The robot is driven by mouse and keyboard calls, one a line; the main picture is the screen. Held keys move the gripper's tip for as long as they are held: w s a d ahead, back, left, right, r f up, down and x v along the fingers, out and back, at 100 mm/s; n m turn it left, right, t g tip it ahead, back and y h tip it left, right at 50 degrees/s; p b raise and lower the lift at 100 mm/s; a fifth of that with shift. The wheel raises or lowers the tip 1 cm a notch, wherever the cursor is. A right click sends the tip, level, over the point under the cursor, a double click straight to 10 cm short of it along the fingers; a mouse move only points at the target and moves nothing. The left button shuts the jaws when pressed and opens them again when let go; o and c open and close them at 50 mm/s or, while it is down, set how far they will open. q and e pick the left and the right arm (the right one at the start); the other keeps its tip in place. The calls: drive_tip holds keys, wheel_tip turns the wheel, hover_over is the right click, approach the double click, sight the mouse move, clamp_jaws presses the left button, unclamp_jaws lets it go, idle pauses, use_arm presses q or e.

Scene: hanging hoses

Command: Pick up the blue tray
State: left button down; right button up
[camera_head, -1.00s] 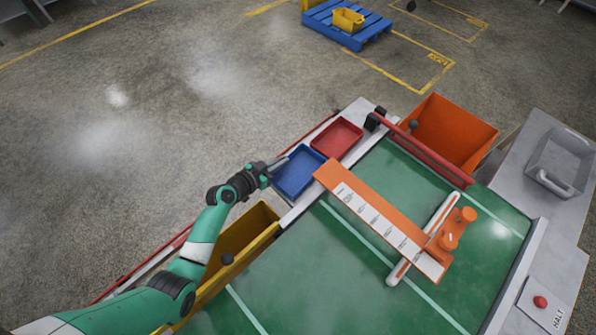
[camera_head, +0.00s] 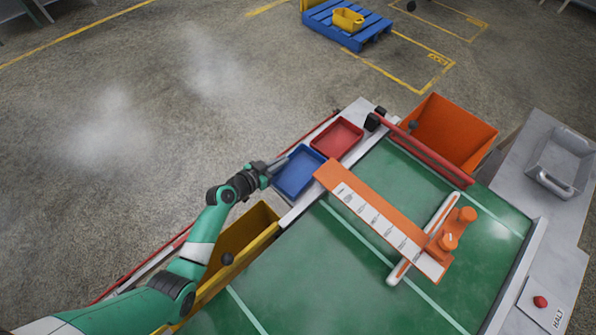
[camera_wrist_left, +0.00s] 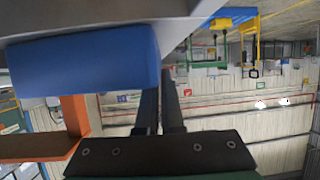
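The blue tray (camera_head: 297,170) sits at the far left corner of the table, on its pale edge strip, beside a red tray. My left gripper (camera_head: 275,165) reaches its left side from the left. In the left wrist view, the blue tray (camera_wrist_left: 85,60) fills the upper left, and the two dark fingers (camera_wrist_left: 160,110) stand close together at its right edge. The fingers look closed on the tray's wall, with the tip of one hidden behind the blue. The tray appears level; any lift is too small to see. My right gripper is not in view.
The red tray (camera_head: 337,138) is right beside the blue one. An orange fixture (camera_head: 385,220) lies close on the right across the green table. A yellow bin (camera_head: 240,245) hangs below my left forearm, and an orange bin (camera_head: 450,135) stands at the far right. The floor at left is clear.

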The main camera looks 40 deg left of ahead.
use_arm(q)
drive_tip(key=shift+r, duration=0.1)
wheel_tip(320, 180, up, 10)
drive_tip(key=p, duration=0.5)
